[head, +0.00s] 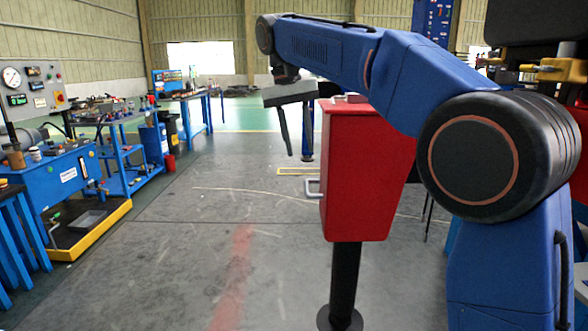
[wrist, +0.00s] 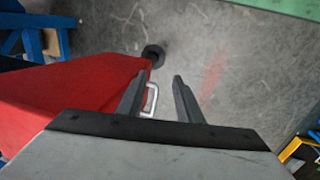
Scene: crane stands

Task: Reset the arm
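My gripper (head: 295,130) hangs from the end of my blue arm in the head view, its two dark fingers pointing down. In the wrist view, my gripper (wrist: 160,85) has its fingers apart with nothing held between them. A red box (head: 368,170) on a black post stands just right of the gripper in the head view. It fills the left of the wrist view (wrist: 70,95).
The post's round black base (head: 340,319) stands on the grey floor. Blue workbenches (head: 70,180) with gauges and tools line the left, one with a yellow-edged tray (head: 90,232). The floor (head: 200,240) between the benches and the red box is clear.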

